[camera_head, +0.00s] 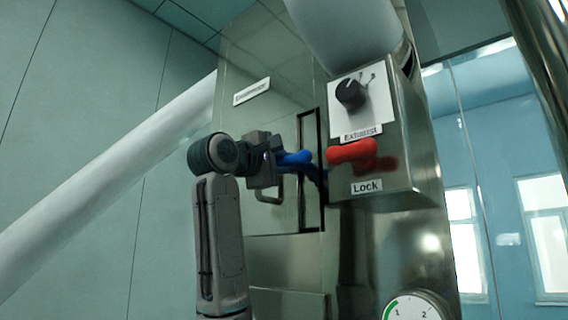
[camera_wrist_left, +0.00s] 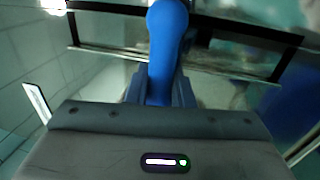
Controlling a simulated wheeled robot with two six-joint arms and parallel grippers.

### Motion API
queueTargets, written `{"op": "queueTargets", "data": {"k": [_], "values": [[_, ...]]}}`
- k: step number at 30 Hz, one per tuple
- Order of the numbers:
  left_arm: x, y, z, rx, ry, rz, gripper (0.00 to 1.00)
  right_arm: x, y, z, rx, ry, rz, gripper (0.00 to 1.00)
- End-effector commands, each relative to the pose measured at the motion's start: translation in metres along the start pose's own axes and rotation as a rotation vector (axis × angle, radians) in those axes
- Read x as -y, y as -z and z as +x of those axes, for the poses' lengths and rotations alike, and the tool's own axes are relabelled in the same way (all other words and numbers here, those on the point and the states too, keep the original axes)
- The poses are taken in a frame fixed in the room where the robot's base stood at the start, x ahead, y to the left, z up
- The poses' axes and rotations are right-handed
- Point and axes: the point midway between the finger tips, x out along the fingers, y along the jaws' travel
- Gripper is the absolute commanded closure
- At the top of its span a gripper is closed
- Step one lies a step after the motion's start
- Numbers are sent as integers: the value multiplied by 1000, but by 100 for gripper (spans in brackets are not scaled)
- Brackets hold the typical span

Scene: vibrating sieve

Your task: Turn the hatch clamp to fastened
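The hatch clamp shows as a blue handle (camera_head: 297,158) on the front of the metal machine, beside a narrow dark-framed slot. It points to the right in the head view. In the left wrist view the blue handle (camera_wrist_left: 167,40) stands upright in the picture with its rounded end at the top. My left gripper (camera_head: 280,165) reaches it from the left. In the left wrist view the fingers (camera_wrist_left: 160,92) lie close against both sides of the handle, shut on it. The clamp's base is hidden in both views. My right gripper is not in view.
A control box on the right carries a black knob (camera_head: 350,93) and a red lever (camera_head: 352,153) above a "Lock" label (camera_head: 366,187). The red lever is close to the blue handle's end. A round gauge (camera_head: 415,308) sits below. A thick white pipe (camera_head: 110,175) slants at left.

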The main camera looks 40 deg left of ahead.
Motion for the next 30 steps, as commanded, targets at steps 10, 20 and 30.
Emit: {"op": "queueTargets", "data": {"k": [10,20,30], "values": [[0,0,0,0,0,0,60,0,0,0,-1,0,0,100],[4,0,-40,0,-4,0,60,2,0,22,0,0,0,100],[2,0,-99,0,-2,-1,60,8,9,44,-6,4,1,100]]}}
